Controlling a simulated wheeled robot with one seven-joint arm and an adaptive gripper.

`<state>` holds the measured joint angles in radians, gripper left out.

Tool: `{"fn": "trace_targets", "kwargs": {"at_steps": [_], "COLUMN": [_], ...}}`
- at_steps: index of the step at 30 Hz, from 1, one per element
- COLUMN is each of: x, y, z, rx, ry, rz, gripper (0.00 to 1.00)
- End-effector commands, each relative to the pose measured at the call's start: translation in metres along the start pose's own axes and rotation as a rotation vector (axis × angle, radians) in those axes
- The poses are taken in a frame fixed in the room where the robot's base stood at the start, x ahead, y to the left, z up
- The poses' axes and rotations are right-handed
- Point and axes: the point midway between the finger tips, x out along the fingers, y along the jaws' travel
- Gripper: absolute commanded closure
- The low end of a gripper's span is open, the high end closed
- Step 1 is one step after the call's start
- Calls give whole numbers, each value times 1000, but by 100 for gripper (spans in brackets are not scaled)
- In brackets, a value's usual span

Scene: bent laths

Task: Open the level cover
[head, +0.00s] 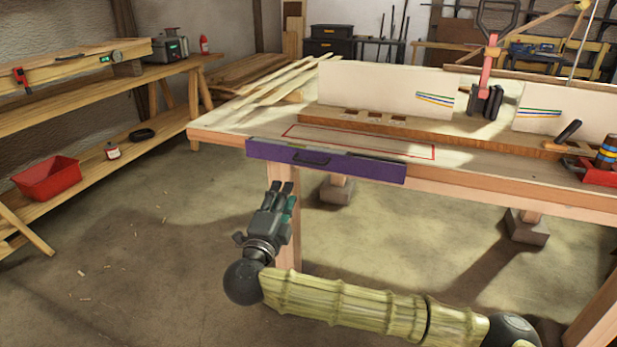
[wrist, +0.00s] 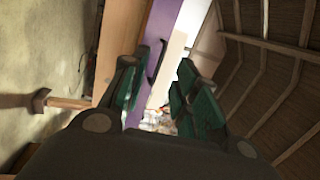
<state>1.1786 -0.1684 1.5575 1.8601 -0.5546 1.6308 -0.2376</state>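The level cover appears to be the long purple panel (head: 365,169) on the front edge of the workbench, lying along its length. A dark handle (head: 311,159) sits on it, left of its middle. In the wrist view the purple panel (wrist: 160,22) runs steeply past the fingers, with the dark handle (wrist: 156,62) seen between them. My gripper (head: 281,187) is just below the panel's left part, pointing up. Its green-padded fingers (wrist: 162,88) are apart with nothing between them. The handle looks apart from the fingers.
The workbench (head: 225,120) has a red outlined rectangle (head: 360,141) behind the panel. White boards (head: 385,90) and a red clamp (head: 487,75) stand farther back. A side bench (head: 80,90) with a red bin (head: 48,180) is at left. A bench leg (head: 288,250) is behind my gripper.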

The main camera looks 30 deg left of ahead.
Motion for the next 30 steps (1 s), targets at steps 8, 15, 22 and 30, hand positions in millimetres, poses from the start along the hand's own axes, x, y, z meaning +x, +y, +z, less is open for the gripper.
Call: {"fn": "trace_targets", "kwargs": {"at_steps": [8,15,22,30], "x": [25,55,92,121], "y": [-7,-6,-6,-6], "z": [-24,-27,-31,-33], "rx": [51,50,50,50], "ry": [108,107,106,104], "rz": [9,9,9,8], "gripper": [70,70,70,70]}}
